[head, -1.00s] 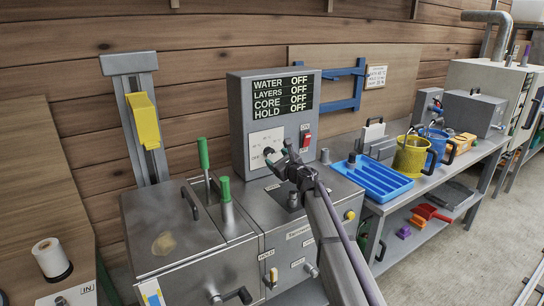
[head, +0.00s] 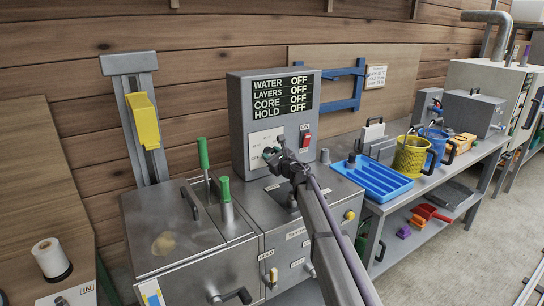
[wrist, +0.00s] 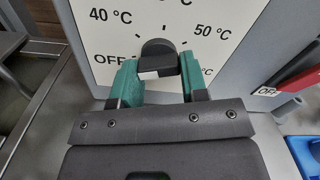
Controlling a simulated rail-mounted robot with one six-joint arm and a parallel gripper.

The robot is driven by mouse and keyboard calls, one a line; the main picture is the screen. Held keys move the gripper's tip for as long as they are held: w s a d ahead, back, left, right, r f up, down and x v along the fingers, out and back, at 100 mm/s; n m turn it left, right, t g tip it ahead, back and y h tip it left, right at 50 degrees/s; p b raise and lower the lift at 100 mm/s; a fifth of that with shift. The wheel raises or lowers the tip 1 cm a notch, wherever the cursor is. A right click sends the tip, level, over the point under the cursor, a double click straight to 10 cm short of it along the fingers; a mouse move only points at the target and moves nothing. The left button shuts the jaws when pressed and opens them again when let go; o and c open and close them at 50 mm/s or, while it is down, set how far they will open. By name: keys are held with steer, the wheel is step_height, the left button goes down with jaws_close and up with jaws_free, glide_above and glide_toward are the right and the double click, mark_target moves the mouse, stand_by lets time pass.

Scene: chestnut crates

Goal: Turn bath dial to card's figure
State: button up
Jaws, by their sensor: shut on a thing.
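The bath dial (wrist: 158,47) is a dark round knob on a white plate (head: 266,145) marked OFF, 40 °C and 50 °C; a further label at lower right is partly covered. My gripper (wrist: 158,72) has its green fingers on either side of the knob's dark grip bar and is shut on it. A white patch shows on the bar; I cannot tell which mark the dial points at. In the head view my gripper (head: 271,154) is at the plate and covers the knob. The card (head: 376,77) hangs on the wall at right, its figure too small to read.
The display (head: 283,93) above the dial reads OFF for WATER, LAYERS, CORE and HOLD. A red switch (head: 305,141) is just right of the dial plate. Green-handled levers (head: 225,190) stand at left, and a blue tray (head: 373,180) lies at right.

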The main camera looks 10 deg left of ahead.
steer(key=shift+m, duration=0.4)
steer(key=m, duration=1.6)
steer(key=shift+s+a+r, duration=0.15)
steer(key=shift+s+a, duration=0.05)
steer(key=shift+a, duration=0.05)
steer(key=shift+r+m, duration=0.1)
steer(key=shift+m, duration=2.5)
steer(key=o, duration=0.9)
